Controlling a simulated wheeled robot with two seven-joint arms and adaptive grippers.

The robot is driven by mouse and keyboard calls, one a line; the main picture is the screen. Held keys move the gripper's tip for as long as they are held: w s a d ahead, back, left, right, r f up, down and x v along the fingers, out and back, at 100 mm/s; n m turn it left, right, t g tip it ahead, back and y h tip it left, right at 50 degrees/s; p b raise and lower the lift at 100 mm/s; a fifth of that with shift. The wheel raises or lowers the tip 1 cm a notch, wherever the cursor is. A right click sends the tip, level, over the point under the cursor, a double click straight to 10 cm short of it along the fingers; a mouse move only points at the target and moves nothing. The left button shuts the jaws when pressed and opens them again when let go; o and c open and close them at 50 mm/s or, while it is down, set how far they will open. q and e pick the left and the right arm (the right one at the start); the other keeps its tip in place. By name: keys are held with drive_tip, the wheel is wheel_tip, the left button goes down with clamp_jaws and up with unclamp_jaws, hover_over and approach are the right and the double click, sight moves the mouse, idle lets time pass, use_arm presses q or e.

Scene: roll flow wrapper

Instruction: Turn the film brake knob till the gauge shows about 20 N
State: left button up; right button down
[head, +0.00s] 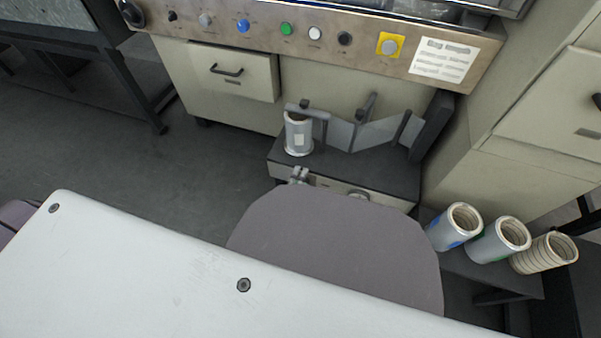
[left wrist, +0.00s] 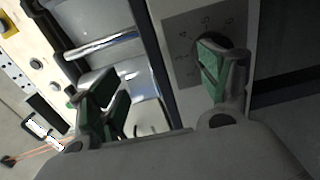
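In the left wrist view a grey dial plate (left wrist: 182,22) with printed numbers fills the upper middle. A dark round knob (left wrist: 222,40) on it is mostly hidden behind one green-padded finger. My left gripper (left wrist: 155,68) is open, its fingers well apart with nothing between the pads; I cannot tell whether the near finger touches the knob. In the head view the film roll unit (head: 345,170) stands on the floor, with a film roll (head: 299,134) on top. A pale round part (head: 358,194) on its front is half hidden, and I cannot read any gauge. My right gripper is out of view.
A control panel (head: 270,28) with coloured buttons and a yellow-backed button runs above the unit. Several spare rolls (head: 497,240) sit on a low shelf (head: 525,282) at right. A tall cabinet (head: 545,120) bounds the right side. Grey floor (head: 90,135) is clear at left.

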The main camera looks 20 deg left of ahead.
use_arm(q)
drive_tip(key=shift+w+r, duration=0.2)
drive_tip(key=shift+r, duration=0.75)
drive_tip(key=shift+w+r, duration=0.2)
drive_tip(key=shift+r, duration=0.75)
drive_tip(key=shift+c, duration=0.2)
drive_tip(key=shift+s, duration=0.1)
